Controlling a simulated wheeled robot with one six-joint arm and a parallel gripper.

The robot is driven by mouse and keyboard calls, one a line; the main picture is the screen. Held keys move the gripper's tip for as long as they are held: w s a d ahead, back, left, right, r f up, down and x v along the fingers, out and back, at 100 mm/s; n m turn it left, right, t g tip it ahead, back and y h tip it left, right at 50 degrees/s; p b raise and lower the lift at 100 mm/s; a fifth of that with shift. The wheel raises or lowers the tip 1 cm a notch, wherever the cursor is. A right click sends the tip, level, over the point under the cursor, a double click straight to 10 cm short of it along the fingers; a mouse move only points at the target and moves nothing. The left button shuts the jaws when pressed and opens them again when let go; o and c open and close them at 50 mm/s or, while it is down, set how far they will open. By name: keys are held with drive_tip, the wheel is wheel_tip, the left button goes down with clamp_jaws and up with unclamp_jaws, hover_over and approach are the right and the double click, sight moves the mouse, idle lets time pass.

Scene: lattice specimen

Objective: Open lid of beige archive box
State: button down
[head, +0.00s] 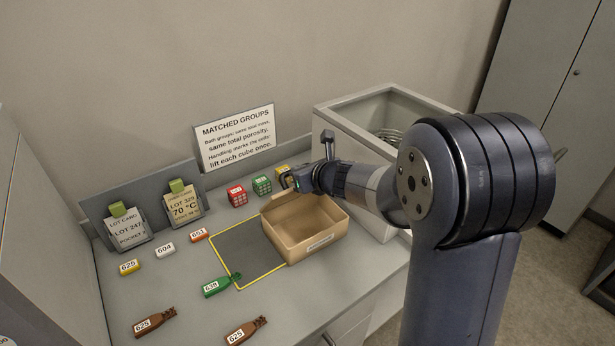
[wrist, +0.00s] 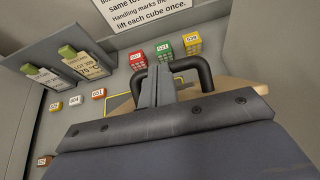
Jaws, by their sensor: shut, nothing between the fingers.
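The beige archive box (head: 318,246) stands on the grey bench in the head view, with a pale label on its front. Its top is open and its empty inside shows. I cannot make out a separate lid; the arm hides part of the far right rim. My gripper (head: 292,181) is just beyond the box's back edge, above rim height; I cannot tell whether it touches. In the wrist view my gripper (wrist: 155,86) has its fingers together with nothing between them. A beige part of the box (wrist: 240,90) shows behind the gripper there, mostly hidden.
Red (head: 237,196), green (head: 262,186) and yellow (head: 282,172) cubes stand behind the box. A yellow-outlined dark mat (head: 240,248) lies left of it. Several numbered tags lie on the bench. A grey open-topped bin (head: 345,140) stands behind right, close to my arm.

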drive_tip(key=w+a+p, duration=0.2)
drive_tip(key=w+a, duration=0.2)
drive_tip(key=w, duration=0.3)
drive_tip(key=shift+a+r, duration=0.35)
drive_tip(key=shift+r, duration=0.1)
drive_tip(key=shift+w+r, duration=0.1)
idle(1.0)
